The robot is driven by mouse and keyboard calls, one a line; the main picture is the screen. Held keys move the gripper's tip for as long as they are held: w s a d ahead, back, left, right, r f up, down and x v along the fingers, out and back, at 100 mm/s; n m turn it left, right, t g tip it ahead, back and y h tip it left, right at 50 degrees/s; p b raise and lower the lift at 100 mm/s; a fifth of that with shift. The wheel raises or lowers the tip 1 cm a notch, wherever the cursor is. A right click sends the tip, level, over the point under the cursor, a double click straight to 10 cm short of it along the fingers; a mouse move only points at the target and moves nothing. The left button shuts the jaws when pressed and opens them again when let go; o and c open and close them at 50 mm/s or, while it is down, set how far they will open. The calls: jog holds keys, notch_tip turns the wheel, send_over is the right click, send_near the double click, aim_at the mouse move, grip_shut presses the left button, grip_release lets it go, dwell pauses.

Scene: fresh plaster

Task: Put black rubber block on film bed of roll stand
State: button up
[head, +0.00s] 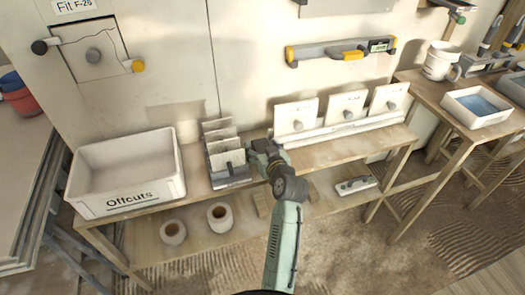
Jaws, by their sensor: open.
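My gripper (258,154) is at the end of my green and dark arm, over the bench in the middle of the head view. It is open, small and seen partly from behind, so its fingertips are hard to make out. It is just right of a grey rack (232,180) of upright white plates; I cannot tell if they touch. I cannot pick out the black rubber block with certainty. I cannot identify the roll stand or its film bed for certain either.
A white Offcuts bin (128,200) stands left on the wooden bench (325,152). White tiles (345,107) stand on a ledge at right. Below are two pots (219,216) and a flat tool (356,185). A mug (441,62) and blue-bottomed tray (452,108) are on the right table.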

jog(key=c, duration=1.3)
jog(key=shift+c, duration=1.2)
jog(key=shift+r, duration=0.1)
